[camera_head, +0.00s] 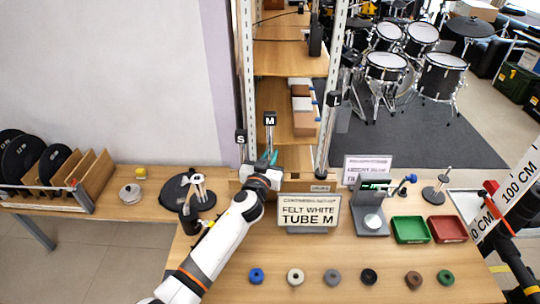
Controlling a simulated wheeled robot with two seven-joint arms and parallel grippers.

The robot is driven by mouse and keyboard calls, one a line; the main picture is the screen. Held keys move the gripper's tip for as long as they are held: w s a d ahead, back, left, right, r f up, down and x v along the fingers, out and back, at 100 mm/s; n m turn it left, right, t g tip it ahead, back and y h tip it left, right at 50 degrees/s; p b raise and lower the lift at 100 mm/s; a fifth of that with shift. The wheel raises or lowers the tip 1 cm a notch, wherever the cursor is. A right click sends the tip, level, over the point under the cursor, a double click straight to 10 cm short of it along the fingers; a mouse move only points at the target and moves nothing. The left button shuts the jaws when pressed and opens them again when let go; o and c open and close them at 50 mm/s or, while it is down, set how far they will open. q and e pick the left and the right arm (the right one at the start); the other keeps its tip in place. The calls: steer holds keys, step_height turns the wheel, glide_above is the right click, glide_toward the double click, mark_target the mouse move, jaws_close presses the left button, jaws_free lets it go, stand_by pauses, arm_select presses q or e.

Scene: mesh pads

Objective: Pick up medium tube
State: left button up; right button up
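A thin upright grey tube with a black M label (270,119) stands at the back of the table, between a tube labelled S (240,137) on its left and a taller one labelled L (334,99) on its right. My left gripper (270,158) is at the lower part of the M tube, with teal fingertips beside it. The wrist hides the tube's lower end, and I cannot tell whether the fingers are closed on it. A sign reading "FELT WHITE TUBE M" (309,211) stands in front. My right gripper is not in view.
Several coloured rings, including a blue one (256,275), line the table's front. A scale (371,222), a green tray (410,230) and a red tray (447,229) stand right. A black round stand (176,192) is left of my arm. Shelf posts rise behind the tubes.

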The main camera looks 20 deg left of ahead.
mark_target(269, 143)
arm_select(q)
jaws_close()
steer(key=shift+r, duration=0.15)
steer(key=shift+r, duration=0.25)
step_height(269, 143, up, 5)
steer(key=shift+f+p, duration=0.1)
steer(key=shift+p, duration=0.85)
step_height(269, 143, up, 12)
steer(key=shift+r, duration=0.25)
